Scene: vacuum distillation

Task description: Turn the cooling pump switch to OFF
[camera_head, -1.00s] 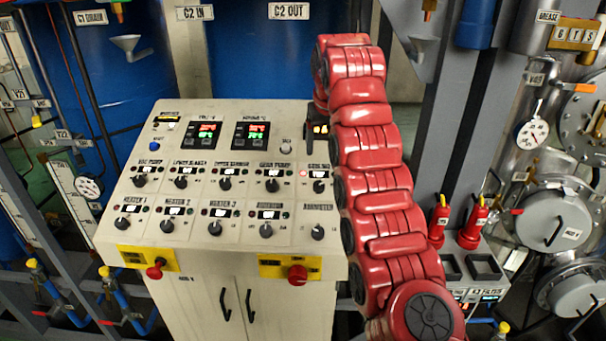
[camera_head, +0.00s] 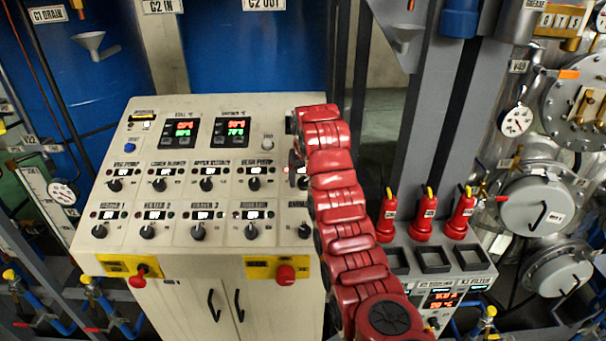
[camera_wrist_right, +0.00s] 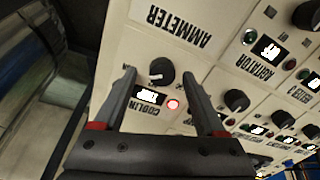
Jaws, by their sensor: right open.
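The cooling pump switch is a black round knob with a pale pointer on the sloped control panel (camera_head: 105,247). In the right wrist view this cooling pump knob (camera_wrist_right: 161,71) sits between the fingertips, beside a lit white display and a lit red lamp (camera_wrist_right: 172,104). Its label is partly hidden by a finger and reads upside down. My right gripper (camera_wrist_right: 162,76) is open, with one finger on each side of the knob; I cannot tell whether they touch it. In the head view my red right arm covers part of that switch. My left gripper is not in view.
Several similar knobs stand close by, including the beam pump knob (camera_head: 254,183) and the agitator knob (camera_wrist_right: 237,100). Red extinguisher-like bottles (camera_head: 424,222) stand to the right of my arm.

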